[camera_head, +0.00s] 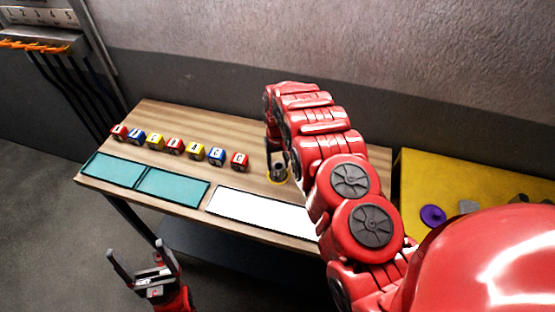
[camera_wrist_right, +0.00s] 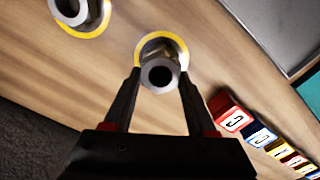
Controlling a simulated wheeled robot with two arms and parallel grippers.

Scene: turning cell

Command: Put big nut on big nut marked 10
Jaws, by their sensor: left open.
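In the right wrist view a grey metal nut (camera_wrist_right: 160,76) with a dark round hole stands inside a yellow ring, brassy metal showing behind it. The fingertips of my right gripper (camera_wrist_right: 160,80) are on either side of it; whether they touch it I cannot tell. A second grey nut (camera_wrist_right: 74,10) sits in another yellow ring at the upper left, partly cut off. In the head view my right gripper (camera_head: 277,160) is over the wooden table at a small dark nut. My left gripper (camera_head: 145,270) is open and empty, low in front of the table. No number 10 is readable.
A row of lettered blocks (camera_head: 175,146) lies across the wooden table (camera_head: 225,130). Two teal mats (camera_head: 172,188) and a white panel (camera_head: 262,214) lie along its front edge. A yellow table (camera_head: 425,180) with a purple piece (camera_head: 433,215) is at the right.

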